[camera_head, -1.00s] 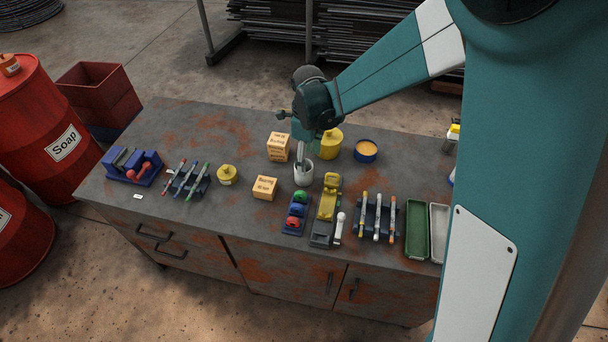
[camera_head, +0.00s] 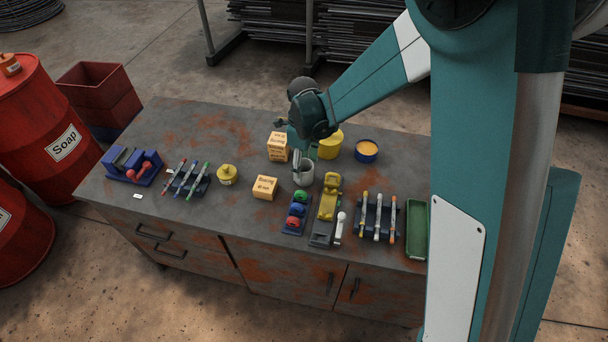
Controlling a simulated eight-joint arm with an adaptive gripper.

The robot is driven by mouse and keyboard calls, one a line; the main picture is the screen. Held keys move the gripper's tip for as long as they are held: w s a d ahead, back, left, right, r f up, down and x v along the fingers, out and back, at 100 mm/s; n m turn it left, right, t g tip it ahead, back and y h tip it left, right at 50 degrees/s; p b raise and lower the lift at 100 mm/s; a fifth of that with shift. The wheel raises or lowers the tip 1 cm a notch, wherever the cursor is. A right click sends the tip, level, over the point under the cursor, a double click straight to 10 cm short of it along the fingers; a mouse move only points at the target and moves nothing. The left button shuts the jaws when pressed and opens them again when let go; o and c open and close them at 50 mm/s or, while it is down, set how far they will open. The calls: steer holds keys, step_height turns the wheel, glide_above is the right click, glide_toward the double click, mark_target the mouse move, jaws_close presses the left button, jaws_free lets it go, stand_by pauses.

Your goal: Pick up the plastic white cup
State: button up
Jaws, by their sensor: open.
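The fingers are small and partly hidden by the wrist, so I cannot tell whether one is inside the cup. My gripper is open and holds nothing.
A bearing box (camera_head: 278,147) and a yellow pot (camera_head: 330,144) stand close behind the cup. Another box (camera_head: 265,187) is to its left. A yellow stapler-like tool (camera_head: 328,204) and a rack of colored items (camera_head: 296,212) lie in front.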

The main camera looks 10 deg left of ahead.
steer(key=shift+f, duration=0.2)
steer(key=shift+w+f+b, duration=0.2)
steer(key=shift+f+b, duration=0.1)
steer(key=shift+f, duration=2.2)
steer(key=c, duration=0.9)
